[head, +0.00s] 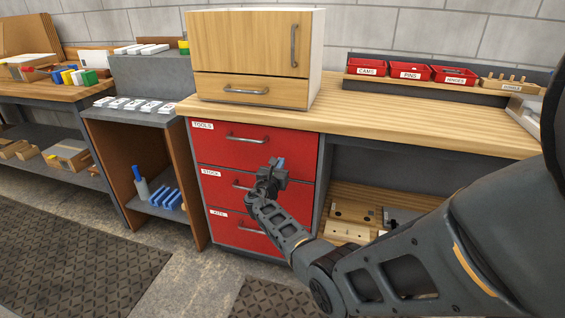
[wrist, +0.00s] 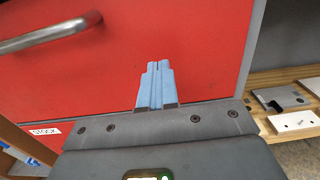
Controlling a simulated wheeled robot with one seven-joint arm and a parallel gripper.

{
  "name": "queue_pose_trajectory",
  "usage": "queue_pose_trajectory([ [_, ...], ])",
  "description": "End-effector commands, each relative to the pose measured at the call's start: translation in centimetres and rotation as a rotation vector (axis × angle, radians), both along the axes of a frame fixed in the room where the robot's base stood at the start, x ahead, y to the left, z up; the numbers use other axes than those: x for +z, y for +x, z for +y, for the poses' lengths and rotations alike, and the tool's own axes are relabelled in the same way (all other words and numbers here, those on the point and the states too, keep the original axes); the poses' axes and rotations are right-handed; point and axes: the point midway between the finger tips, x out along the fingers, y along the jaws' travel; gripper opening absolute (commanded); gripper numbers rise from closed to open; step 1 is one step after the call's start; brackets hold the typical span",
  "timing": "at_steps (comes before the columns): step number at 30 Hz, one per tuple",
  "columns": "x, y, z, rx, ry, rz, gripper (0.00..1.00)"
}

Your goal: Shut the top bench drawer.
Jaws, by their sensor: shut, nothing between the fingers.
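The top bench drawer (head: 262,147) has a red front labelled TOOLS and a grey bar handle (head: 246,139). In the head view its front looks about flush with the drawers below; I cannot tell if a small gap is left. My gripper (head: 279,165) is in front of the lower right part of this drawer. In the wrist view the blue fingers (wrist: 156,85) are together and empty, pointing at the red front (wrist: 200,50), right of the handle (wrist: 48,36). I cannot tell if the fingertips touch it.
A wooden cabinet (head: 240,45) stands on the bench top (head: 400,120). Red bins (head: 411,72) sit at the back right. An open shelf (head: 355,200) with parts lies right of the drawers. Floor in front is clear.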

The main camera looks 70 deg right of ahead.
Motion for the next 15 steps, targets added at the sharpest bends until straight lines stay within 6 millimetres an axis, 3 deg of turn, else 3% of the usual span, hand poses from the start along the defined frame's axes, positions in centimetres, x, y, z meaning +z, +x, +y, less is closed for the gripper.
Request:
queue_pose_trajectory([
  [9,0.0,-0.3,7.1,0.005,0.0,0.003,0.0],
  [15,-0.1,-0.6,9.7,0.003,0.0,0.003,0.0],
])
